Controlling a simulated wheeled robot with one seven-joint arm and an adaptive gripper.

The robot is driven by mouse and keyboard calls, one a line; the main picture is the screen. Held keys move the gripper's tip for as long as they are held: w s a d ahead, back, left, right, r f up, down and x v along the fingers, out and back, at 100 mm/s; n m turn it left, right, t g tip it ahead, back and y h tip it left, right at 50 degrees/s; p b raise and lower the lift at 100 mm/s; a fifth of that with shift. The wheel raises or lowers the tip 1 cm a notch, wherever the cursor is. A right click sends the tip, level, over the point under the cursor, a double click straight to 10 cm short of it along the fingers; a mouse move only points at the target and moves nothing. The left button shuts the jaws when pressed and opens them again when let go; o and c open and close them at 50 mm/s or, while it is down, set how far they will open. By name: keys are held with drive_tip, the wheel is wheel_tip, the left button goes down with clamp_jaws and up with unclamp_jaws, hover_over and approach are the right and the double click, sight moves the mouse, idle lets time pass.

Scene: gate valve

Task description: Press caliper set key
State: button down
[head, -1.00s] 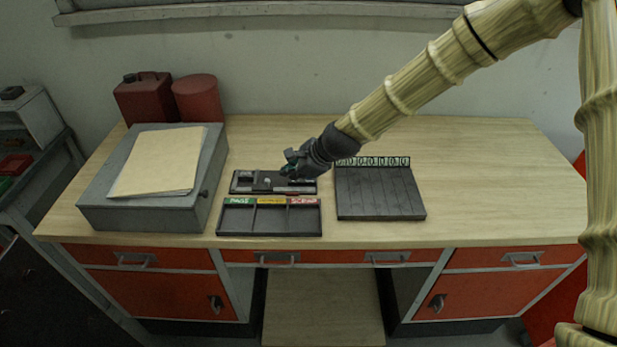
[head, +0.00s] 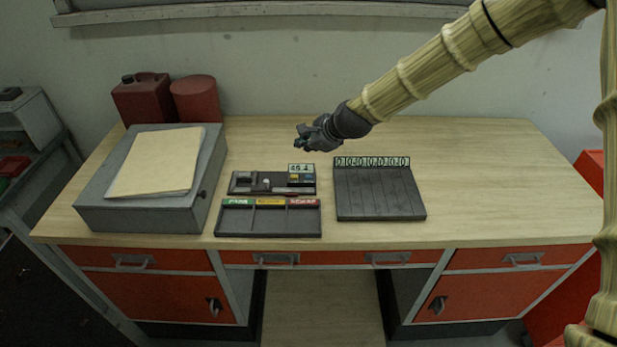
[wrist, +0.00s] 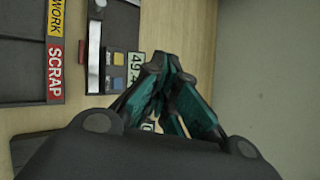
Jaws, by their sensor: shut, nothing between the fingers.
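The caliper unit (head: 246,183) is a dark flat panel on the bench with a pale display (head: 301,169) at its right end. Below the display are a blue key and a yellow key (head: 295,179); they also show in the wrist view, the yellow key (wrist: 118,85) beside the blue key (wrist: 118,58). Which one is the set key I cannot tell. My gripper (head: 300,137) is above and behind the display, apart from the keys. In the wrist view its teal fingers (wrist: 168,62) are together and empty, covering part of the display.
A three-part sorting tray (head: 268,220) with green, yellow and red labels lies in front of the unit. A dark slotted rack (head: 378,195) with number plates stands to the right. A grey box (head: 130,205) with a folder is at left. The right bench is clear.

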sight(306, 177)
drive_tip(key=shift+f+b, duration=2.3)
drive_tip(key=shift+f, duration=1.75)
drive_tip(key=shift+f, duration=0.15)
drive_tip(key=shift+f, duration=0.25)
drive_tip(key=shift+f+b, duration=0.45)
drive_tip(key=shift+f, duration=0.05)
drive_tip(key=shift+r, duration=0.2)
drive_tip(key=shift+r+p, duration=0.6)
drive_tip(key=shift+r, duration=0.1)
drive_tip(key=shift+r, duration=0.1)
drive_tip(key=shift+r+p, duration=1.7)
drive_tip(key=shift+r, duration=0.75)
